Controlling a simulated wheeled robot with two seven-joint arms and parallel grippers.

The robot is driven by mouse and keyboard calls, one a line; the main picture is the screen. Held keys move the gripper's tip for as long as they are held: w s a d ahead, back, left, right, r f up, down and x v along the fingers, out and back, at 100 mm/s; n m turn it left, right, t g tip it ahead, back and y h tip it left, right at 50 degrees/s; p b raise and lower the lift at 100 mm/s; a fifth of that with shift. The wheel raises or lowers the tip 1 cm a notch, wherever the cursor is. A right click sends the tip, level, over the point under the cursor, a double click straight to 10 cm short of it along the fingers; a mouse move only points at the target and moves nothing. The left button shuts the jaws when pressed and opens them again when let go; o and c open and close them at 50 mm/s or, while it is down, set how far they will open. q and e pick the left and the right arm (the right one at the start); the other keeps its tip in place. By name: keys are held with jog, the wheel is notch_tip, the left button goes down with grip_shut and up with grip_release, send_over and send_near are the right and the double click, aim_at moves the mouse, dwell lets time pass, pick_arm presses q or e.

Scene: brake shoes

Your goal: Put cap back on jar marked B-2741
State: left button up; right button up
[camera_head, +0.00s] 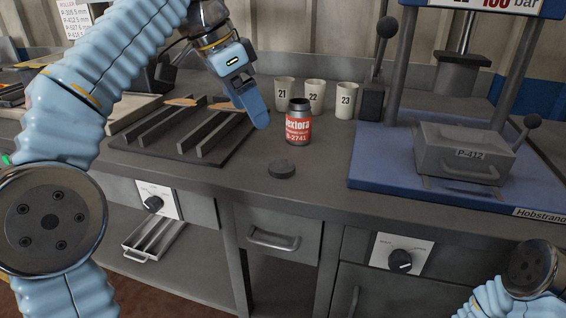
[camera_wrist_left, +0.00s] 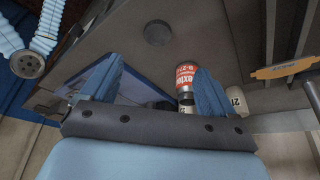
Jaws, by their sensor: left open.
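The jar marked B-2741 (camera_head: 298,122) stands upright on the grey counter, with a red label and a dark open-looking top. It also shows in the left wrist view (camera_wrist_left: 186,76), partly behind a finger. The dark round cap (camera_head: 282,169) lies flat on the counter in front of the jar, apart from it; it also shows in the left wrist view (camera_wrist_left: 157,33). My left gripper (camera_head: 258,112) is open and empty, above the counter just left of the jar, fingers pointing down; its fingers also show in the left wrist view (camera_wrist_left: 157,82). My right gripper is out of view.
Cups marked 21 (camera_head: 285,92), 22 (camera_head: 315,95) and 23 (camera_head: 346,100) stand behind the jar. A slotted dark rack (camera_head: 190,150) lies to the left. A blue press base (camera_head: 375,170) with a grey P-412 box (camera_head: 462,152) stands right. The counter around the cap is clear.

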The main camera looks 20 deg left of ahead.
pick_arm(q)
jog(key=shift+f, duration=0.1)
send_over(281, 166)
jog(key=s+a, duration=0.2)
jog(key=a, duration=0.1)
jog(key=f, duration=0.8)
jog(key=shift+w+d, duration=0.1)
jog(key=shift+d, duration=0.15)
jog(key=shift+d+x, duration=0.15)
jog(key=shift+x, duration=1.15)
jog(key=shift+d+x, duration=0.1)
jog(key=shift+x, duration=1.2)
jog(key=shift+r, duration=0.15)
jog(key=shift+c, duration=0.4)
jog(key=c, duration=1)
jog(key=shift+c, duration=0.2)
